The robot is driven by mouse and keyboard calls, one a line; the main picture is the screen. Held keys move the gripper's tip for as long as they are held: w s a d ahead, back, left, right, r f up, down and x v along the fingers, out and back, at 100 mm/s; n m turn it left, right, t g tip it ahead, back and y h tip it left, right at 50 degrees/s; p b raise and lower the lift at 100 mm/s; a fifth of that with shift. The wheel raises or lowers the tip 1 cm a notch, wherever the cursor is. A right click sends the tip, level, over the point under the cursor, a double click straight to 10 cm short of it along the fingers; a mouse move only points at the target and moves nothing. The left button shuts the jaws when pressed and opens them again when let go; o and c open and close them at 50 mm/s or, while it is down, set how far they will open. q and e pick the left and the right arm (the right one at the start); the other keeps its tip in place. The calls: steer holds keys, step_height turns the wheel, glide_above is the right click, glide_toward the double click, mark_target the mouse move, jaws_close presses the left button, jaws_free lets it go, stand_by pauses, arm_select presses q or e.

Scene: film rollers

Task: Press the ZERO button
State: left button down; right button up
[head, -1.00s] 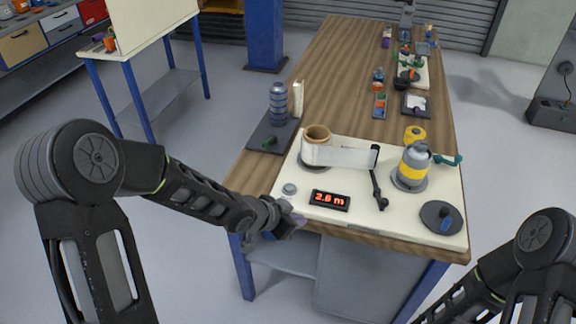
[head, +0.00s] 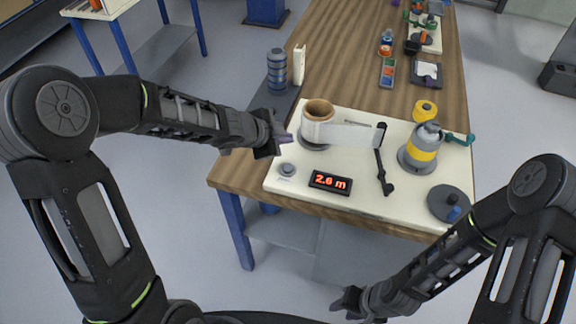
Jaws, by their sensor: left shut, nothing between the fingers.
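A small round grey button (head: 287,169) sits at the left end of a cream board (head: 350,207), left of a black display (head: 330,182) with red digits that look like 2.6 m. No label on the button can be read; it is the likely ZERO button. My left gripper (head: 286,138) is shut and empty. In the picture it is just above the button, pointing right, apart from it; its exact height is unclear. My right gripper (head: 345,302) is low in front of the table, away from the board. Its finger gap is not clear.
A film roll (head: 318,123) with its web stretched right stands behind the display, close to my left gripper. A black lever (head: 383,170), a grey-yellow roller (head: 421,151) and a dark disc (head: 449,204) are further right. A blue-grey cylinder (head: 277,70) stands behind.

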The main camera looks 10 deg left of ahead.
mark_target(285, 169)
arm_select(q)
step_height(285, 169, down, 9)
steer(key=b, duration=0.8)
steer(key=shift+r+b, duration=0.2)
steer(key=shift+b, duration=0.2)
stand_by(1.3)
steer(key=shift+f+b, duration=0.35)
steer(key=shift+f, duration=0.1)
steer(key=shift+s+f+b, duration=0.1)
steer(key=shift+f+b, duration=0.35)
stand_by(0.6)
stand_by(0.3)
steer(key=shift+r+p, duration=0.9)
steer(key=shift+p, duration=0.1)
steer(key=shift+r, duration=0.1)
